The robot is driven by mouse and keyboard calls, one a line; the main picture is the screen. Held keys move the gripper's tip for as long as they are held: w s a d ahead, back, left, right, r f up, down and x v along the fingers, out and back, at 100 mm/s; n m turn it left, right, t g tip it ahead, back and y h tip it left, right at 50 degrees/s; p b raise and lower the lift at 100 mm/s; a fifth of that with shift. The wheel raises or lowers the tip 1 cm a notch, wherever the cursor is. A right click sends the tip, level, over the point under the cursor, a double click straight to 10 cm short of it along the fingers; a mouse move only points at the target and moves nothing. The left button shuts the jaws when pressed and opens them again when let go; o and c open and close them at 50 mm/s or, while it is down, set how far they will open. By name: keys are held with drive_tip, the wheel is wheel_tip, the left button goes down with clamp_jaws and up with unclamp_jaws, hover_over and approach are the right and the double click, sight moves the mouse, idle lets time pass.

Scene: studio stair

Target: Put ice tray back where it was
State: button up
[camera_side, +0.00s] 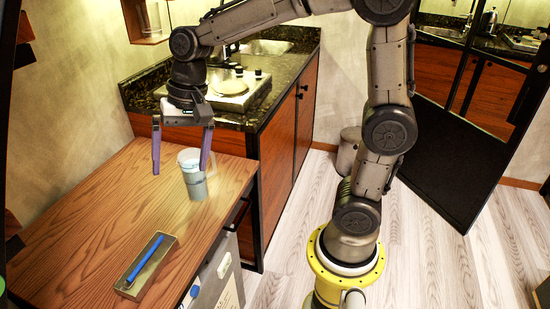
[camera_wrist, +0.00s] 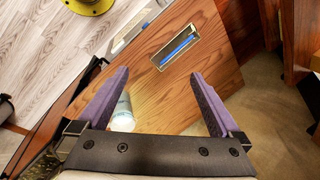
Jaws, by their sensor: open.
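No object is clearly recognisable as an ice tray. A small shallow tan tray (camera_side: 128,287) lies on the wooden tabletop near its front, with a long blue item (camera_side: 146,258) in it. In the wrist view the tray (camera_wrist: 158,66) and the blue item (camera_wrist: 178,47) lie beyond my fingertips. My gripper (camera_side: 180,170) is open, with purple fingers pointing down over the back part of the tabletop. It is empty and well apart from the tray. The fingers also show in the wrist view (camera_wrist: 159,75).
A pale grey cup (camera_side: 194,184) stands upright on the wooden tabletop (camera_side: 95,220), close to my right finger; I cannot tell whether they touch. A dark stone counter (camera_side: 270,88) with a hob (camera_side: 232,86) stands behind. The tabletop between cup and tray is clear.

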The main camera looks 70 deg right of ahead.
drive_tip(key=s+d+n+t+h, duration=0.1)
drive_tip(key=s+n, duration=0.3)
drive_tip(key=s, duration=0.5)
drive_tip(key=s+d+n+t+h, duration=0.1)
drive_tip(key=s+d+n, duration=0.3)
drive_tip(key=s, duration=0.4)
drive_tip(key=shift+s+r+n+t, duration=0.3)
drive_tip(key=shift+s+n+t, duration=0.1)
drive_tip(key=shift+t, duration=0.4)
